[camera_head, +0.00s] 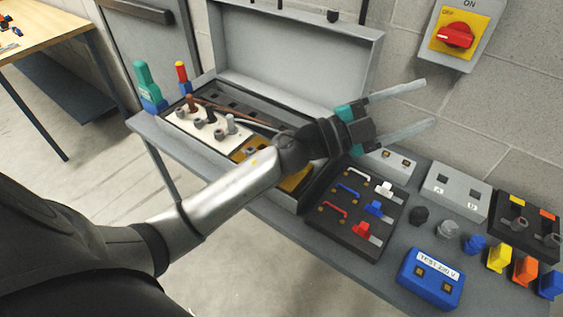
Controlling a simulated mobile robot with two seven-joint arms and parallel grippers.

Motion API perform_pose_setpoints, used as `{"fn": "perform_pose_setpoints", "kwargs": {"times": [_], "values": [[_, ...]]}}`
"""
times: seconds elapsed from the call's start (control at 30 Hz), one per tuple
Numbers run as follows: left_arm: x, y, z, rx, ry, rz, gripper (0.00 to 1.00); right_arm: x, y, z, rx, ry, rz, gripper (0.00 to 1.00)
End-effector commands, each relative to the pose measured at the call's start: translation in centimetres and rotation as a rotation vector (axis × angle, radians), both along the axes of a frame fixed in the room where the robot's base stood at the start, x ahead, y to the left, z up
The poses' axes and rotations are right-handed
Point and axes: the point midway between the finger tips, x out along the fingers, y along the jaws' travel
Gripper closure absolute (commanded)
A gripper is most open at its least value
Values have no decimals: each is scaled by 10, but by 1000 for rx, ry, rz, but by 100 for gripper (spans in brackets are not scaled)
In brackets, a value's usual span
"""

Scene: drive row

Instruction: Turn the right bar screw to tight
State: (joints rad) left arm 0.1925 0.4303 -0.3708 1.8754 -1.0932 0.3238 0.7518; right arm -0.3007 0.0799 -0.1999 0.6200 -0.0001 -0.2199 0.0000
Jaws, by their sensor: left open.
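My left gripper (428,107) is open and empty, held in the air right of the open grey case (305,45). Its two pale fingers are spread and point right, toward the wall. My forearm crosses over the case. In the case, a white plate (198,139) carries upright brown, black and grey pieces with knobs in front of them. Beside it a yellow part (249,146) shows, partly hidden by my arm. I cannot tell which piece is the right bar screw or how tight it is. My right gripper is out of view.
A black panel (335,236) with coloured handles lies right of the case. A blue test box (431,278), knobs and coloured blocks fill the bench's right side. A red rotary switch (456,36) is on the wall. Two upright tools, one green-handled (146,82), stand left.

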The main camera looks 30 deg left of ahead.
Motion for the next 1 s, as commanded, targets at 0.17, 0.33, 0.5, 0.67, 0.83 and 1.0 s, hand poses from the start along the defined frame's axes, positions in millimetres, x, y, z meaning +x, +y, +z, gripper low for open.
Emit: {"fn": "perform_pose_setpoints", "kwargs": {"times": [0.17, 0.33, 0.5, 0.67, 0.83, 1.0], "values": [[-14, -27, -18, 298, -38, -259, 33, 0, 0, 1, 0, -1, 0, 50], [-20, -17, -60, 629, 47, -434, 33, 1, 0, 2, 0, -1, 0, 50], [-16, 36, -101, 974, 244, -508, 33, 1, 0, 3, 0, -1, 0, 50], [-12, 115, -118, 1270, 516, -469, 33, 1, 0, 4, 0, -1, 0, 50], [-16, 194, -110, 1474, 807, -355, 33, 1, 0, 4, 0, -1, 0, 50], [-23, 234, -99, 1555, 974, -272, 33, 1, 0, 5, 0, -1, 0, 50]]}}
